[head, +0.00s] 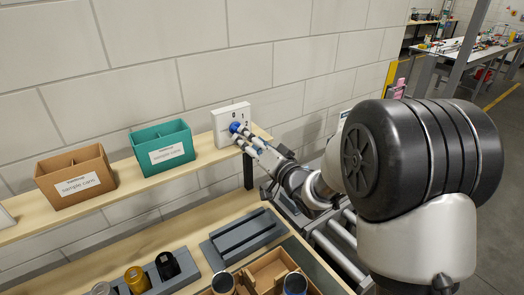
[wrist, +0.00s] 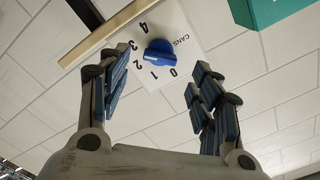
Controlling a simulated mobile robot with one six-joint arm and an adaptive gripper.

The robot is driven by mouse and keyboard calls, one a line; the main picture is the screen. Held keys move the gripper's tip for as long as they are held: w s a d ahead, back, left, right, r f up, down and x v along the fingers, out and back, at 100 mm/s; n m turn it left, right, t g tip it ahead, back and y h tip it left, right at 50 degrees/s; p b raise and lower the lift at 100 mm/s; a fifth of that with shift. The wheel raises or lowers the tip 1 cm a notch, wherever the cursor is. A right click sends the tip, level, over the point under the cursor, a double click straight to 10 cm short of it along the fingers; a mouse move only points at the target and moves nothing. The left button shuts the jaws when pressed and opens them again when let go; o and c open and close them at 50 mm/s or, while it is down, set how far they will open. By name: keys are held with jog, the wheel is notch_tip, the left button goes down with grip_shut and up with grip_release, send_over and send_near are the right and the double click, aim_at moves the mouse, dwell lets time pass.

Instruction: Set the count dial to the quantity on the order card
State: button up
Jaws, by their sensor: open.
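The count dial is a white plate (head: 219,123) on the wall shelf with a blue knob (head: 235,127). In the wrist view, the plate (wrist: 190,22) reads "CANS" with numbers 0 to 4 around the blue knob (wrist: 162,54). The knob's ridge seems to lie toward the 2 and 3 side, but I cannot tell the exact number. My gripper (head: 241,137) is open, its fingers pointing at the knob, one on either side of it in the wrist view (wrist: 161,68). I cannot tell whether they touch it. No order card is readable.
A brown "sample cans" box (head: 76,179) and a teal box (head: 163,147) stand on the shelf (head: 122,184) left of the dial. Below are a grey slotted block (head: 243,238), several cans and a wooden divided tray (head: 268,271). A roller conveyor (head: 335,248) runs at right.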

jog(key=v, duration=0.6)
jog(key=shift+s+d, duration=0.2)
jog(key=shift+s, duration=0.1)
jog(key=s+d+r+g+h+b, duration=0.1)
jog(key=s+d+g+h, duration=0.2)
jog(key=s+d+h, duration=0.85)
jog(key=s+f+n+g, duration=0.1)
jog(key=s+f+g, duration=0.1)
jog(key=s, duration=0.9)
jog(key=s+d+f+n+g+y+b, duration=0.1)
jog(key=s+g, duration=0.4)
jog(key=s, duration=0.6)
jog(key=shift+s+d+f, duration=0.25)
jog(key=shift+d+f, duration=0.05)
jog(key=shift+f, duration=0.55)
jog(key=shift+y, duration=0.25)
